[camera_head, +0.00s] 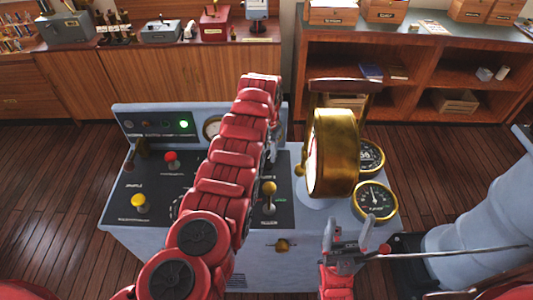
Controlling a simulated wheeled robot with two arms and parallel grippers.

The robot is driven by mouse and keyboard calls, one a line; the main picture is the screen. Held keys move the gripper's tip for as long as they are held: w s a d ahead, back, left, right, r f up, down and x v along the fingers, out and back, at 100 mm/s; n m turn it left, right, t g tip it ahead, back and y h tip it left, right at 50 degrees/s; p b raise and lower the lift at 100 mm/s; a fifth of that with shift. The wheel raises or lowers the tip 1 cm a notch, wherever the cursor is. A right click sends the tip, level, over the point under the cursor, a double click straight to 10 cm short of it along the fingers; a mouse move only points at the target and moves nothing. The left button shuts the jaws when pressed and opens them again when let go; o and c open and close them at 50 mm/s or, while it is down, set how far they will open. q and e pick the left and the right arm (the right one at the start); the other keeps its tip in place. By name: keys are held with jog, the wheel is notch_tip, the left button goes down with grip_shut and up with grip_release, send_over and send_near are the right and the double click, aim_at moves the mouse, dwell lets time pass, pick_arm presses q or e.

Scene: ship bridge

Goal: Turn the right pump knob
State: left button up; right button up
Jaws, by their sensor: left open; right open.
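The grey-blue console (125,228) stands in front of me with a dark control panel. On it are a red knob (171,158), a yellow knob (140,202) and a brass-topped lever (269,188). A brass knob (282,246) sits on the front face. The labels are too small to read, so I cannot tell which one is the right pump knob. My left arm crosses over the panel and hides its middle; its gripper is hidden behind the arm. My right gripper (347,228) is open and empty at the console's front right, below the round gauges.
A large brass telegraph (332,152) rises on the console's right, beside two round gauges (375,201). A thick grey-blue column (475,225) stands at the right. Wooden cabinets (130,82) and shelves (425,65) line the back. Plank floor (60,185) is clear on the left.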

aim_at(267, 163)
pick_arm(q)
jog(key=shift+f, duration=1.4)
grip_shut()
